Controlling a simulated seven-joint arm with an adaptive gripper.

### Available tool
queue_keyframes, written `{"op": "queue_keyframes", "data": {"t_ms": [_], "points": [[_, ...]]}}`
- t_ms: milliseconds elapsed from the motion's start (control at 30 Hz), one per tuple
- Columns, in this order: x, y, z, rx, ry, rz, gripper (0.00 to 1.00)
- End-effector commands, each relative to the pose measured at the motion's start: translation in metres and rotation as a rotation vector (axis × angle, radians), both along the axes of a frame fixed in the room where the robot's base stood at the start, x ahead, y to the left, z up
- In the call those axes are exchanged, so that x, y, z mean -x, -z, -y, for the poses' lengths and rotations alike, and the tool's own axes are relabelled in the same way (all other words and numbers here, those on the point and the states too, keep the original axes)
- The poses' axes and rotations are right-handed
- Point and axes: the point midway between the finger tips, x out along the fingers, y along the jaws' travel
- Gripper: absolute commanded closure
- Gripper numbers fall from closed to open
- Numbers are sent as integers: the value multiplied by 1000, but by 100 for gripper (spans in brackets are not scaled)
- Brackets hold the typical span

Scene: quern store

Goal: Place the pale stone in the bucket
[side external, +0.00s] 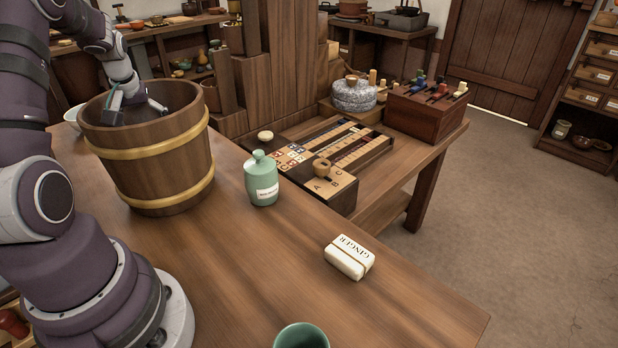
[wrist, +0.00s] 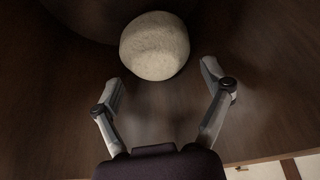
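The pale stone (wrist: 155,46) is a rounded, speckled cream lump. In the wrist view it lies against dark wood inside the bucket, just beyond my fingertips. The bucket (side external: 155,165) is brown wood with two brass-coloured hoops and stands upright at the left of the table in the side view; its inner wall fills much of the wrist view (wrist: 60,110). My gripper (side external: 134,106) reaches into the bucket's mouth. In the wrist view my gripper (wrist: 163,76) has its fingers spread, with nothing between them. The bucket's front wall hides the stone in the side view.
A green lidded jar (side external: 262,180) stands right of the bucket. A white ginger packet (side external: 349,257) and a green cup (side external: 301,337) are nearer the front. A lettered wooden board (side external: 325,160), a grey stone quern (side external: 354,95) and a wooden rack (side external: 428,108) stand behind. The front table is mostly clear.

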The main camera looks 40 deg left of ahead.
Motion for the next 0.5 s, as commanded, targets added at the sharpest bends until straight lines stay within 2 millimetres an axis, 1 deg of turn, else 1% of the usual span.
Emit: {"op": "queue_keyframes", "data": {"t_ms": [333, 433, 500], "points": [[0, -3, 1, 0, 0, 0, 16], [2, -14, 4, -2, 0, 2, 16], [3, -28, 10, -4, 2, 3, 16]]}}
